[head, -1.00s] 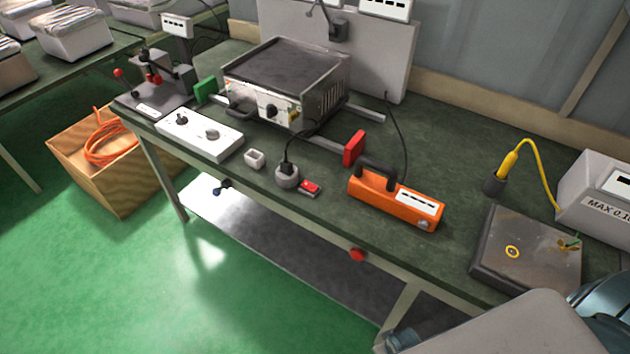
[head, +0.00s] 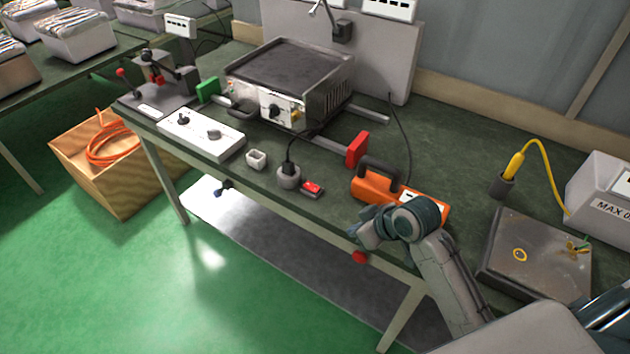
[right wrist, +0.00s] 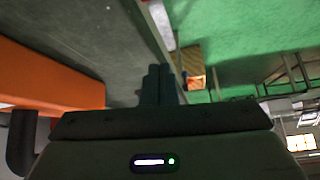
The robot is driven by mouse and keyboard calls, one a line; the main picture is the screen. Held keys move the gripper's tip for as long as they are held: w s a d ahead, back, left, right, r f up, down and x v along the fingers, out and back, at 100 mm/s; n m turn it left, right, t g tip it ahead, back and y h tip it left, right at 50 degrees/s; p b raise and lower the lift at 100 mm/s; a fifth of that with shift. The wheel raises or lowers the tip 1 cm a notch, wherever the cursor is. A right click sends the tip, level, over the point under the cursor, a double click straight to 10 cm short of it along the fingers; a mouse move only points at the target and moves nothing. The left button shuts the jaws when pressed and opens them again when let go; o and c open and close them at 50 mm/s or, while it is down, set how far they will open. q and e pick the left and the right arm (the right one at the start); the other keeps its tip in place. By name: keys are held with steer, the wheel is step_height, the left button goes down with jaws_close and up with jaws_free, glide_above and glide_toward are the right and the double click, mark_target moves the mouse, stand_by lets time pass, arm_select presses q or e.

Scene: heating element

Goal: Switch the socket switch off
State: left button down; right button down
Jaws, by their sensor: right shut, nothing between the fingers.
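The red socket switch (head: 312,187) sits near the front edge of the green bench top, just right of the round grey socket (head: 288,178). A black plug (head: 289,167) stands in the socket with its cord running up. My right gripper (head: 359,231) is shut and empty, to the right of and nearer the camera than the switch, apart from it. Its closed fingers (right wrist: 160,85) also show in the right wrist view, where I cannot make out the switch. My left gripper is in neither view.
An orange tester (head: 375,187) with a black handle stands beside my right wrist, partly hidden by it. A red block (head: 357,149), a small white cup (head: 256,159) and a hot plate (head: 290,78) stand nearby. A red knob (head: 359,257) is below the bench's front edge.

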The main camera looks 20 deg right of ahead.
steer(key=w+r+n+t+y, duration=0.1)
steer(key=w+r+n+y, duration=0.1)
steer(key=w+r, duration=0.8)
steer(key=shift+w+d+r+y, duration=0.3)
steer(key=shift+w+d+y, duration=0.1)
steer(key=shift+w+d, duration=0.1)
steer(key=shift+a, duration=0.1)
steer(key=p, duration=0.2)
glide_above(315, 188)
steer(key=f, duration=0.5)
steer(key=shift+s+d+f, duration=0.2)
steer(key=shift+s+f, duration=0.1)
steer(key=shift+s, duration=0.1)
steer(key=f, duration=0.1)
steer(key=f+p, duration=0.1)
steer(key=f, duration=0.1)
steer(key=shift+w+a+f, duration=0.2)
steer(key=shift+w+f, duration=0.05)
steer(key=shift+w, duration=0.05)
steer(key=shift+f, duration=0.5)
steer(key=shift+f, duration=0.1)
